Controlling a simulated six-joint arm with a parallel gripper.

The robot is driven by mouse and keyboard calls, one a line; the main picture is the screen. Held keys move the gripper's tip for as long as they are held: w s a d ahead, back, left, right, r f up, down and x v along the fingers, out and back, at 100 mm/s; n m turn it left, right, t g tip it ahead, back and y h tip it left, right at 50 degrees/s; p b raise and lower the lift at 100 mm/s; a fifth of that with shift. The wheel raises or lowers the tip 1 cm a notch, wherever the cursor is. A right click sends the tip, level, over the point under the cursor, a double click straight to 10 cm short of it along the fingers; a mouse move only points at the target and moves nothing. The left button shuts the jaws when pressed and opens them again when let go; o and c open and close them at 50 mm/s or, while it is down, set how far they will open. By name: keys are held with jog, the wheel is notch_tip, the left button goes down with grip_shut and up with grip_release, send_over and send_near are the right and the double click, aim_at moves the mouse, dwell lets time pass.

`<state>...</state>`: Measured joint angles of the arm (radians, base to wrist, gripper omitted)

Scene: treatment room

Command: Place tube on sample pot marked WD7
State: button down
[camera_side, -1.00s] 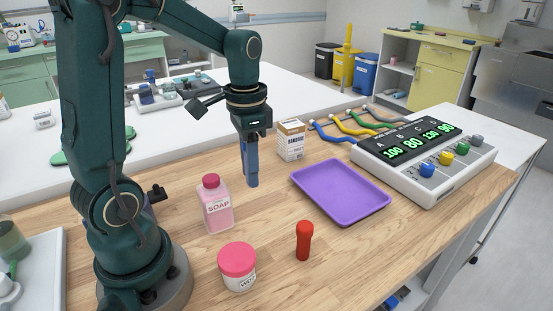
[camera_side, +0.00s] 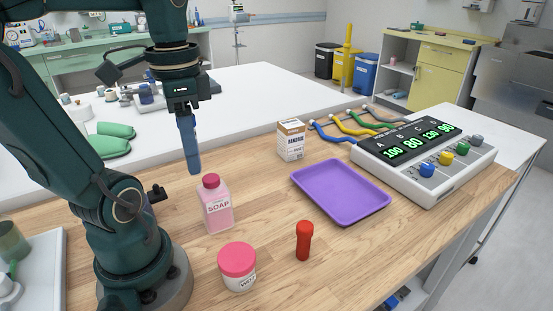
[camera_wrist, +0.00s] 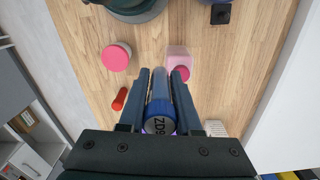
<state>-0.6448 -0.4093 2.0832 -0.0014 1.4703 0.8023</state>
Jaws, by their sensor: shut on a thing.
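My gripper (camera_side: 190,150) is shut on a blue tube (camera_wrist: 160,110), raised above the wooden table behind the soap bottle. Letters that look like "ZD9" show on the tube's near end in the wrist view. In the side view I cannot clearly separate the tube from the fingers. The sample pot (camera_side: 238,268) has a pink lid and a white label that seems to begin "WD"; its last character is unclear. It stands upright at the front of the table, and its lid also shows in the wrist view (camera_wrist: 116,56). The tube is apart from it.
A pink soap bottle (camera_side: 216,208) stands between my gripper and the pot. A red upright object (camera_side: 304,241) stands right of the pot. Behind are a purple tray (camera_side: 340,193), a small box (camera_side: 291,140) and a display unit (camera_side: 428,158).

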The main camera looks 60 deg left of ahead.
jog(key=d+f, duration=0.2)
jog(key=d, duration=0.1)
jog(key=d+f, duration=0.2)
jog(key=d, duration=0.2)
jog(key=w+d+f, duration=0.1)
jog(key=d+f, duration=0.1)
jog(key=d, duration=0.1)
jog(key=shift+w+d+f, duration=0.1)
jog(key=shift+d+f, duration=0.05)
jog(key=shift+f, duration=2)
jog(key=c, duration=0.6)
grip_release()
jog(key=shift+f, duration=0.15)
notch_tip(320, 180, up, 12)
jog(key=shift+r, duration=0.2)
